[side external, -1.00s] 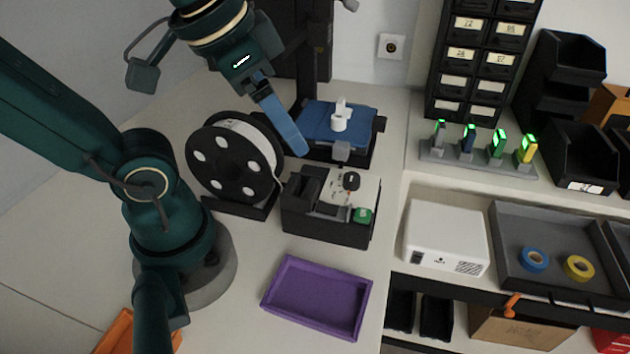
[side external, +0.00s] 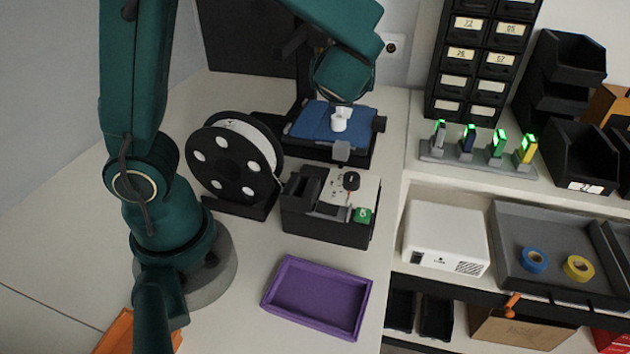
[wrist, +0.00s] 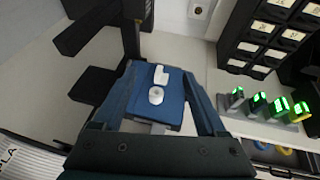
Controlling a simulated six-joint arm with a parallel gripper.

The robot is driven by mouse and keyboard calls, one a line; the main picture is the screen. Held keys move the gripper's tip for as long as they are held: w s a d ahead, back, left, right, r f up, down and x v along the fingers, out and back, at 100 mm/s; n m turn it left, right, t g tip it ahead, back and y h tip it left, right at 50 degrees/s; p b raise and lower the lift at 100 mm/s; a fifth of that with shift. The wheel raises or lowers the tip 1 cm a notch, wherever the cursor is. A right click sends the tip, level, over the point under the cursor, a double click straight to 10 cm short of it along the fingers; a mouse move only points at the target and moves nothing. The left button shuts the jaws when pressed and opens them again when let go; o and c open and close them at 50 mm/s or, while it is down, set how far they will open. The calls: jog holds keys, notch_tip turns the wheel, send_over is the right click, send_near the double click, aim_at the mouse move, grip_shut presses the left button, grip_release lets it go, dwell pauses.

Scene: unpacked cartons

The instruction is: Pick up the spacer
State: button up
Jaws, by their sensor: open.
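Small white pieces sit on the blue plate (side external: 318,119) of a dark machine in the side view. In the wrist view the nearer piece is round (wrist: 156,96), apparently the spacer, and another white piece (wrist: 161,76) stands just beyond it on the blue plate (wrist: 173,110). My gripper (wrist: 158,72) is open, with one blue finger on each side of the pieces and nothing between them held. In the side view my wrist is above the machine, and the fingers are hidden. The exact height above the pieces cannot be told.
A black spool (side external: 232,165) and a black box with a knob (side external: 325,222) stand in front of the machine. A purple tray (side external: 317,300) lies empty nearer the camera. Lit green devices (side external: 468,140) and drawers (side external: 477,60) are at the right. Bare table surrounds the tray.

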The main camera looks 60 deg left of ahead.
send_near(338, 123)
jog(key=x, duration=0.4)
jog(key=shift+w+a+f, duration=0.1)
jog(key=shift+w+a, duration=0.05)
jog(key=shift+w, duration=0.05)
jog(key=shift+x, duration=2.5)
grip_shut()
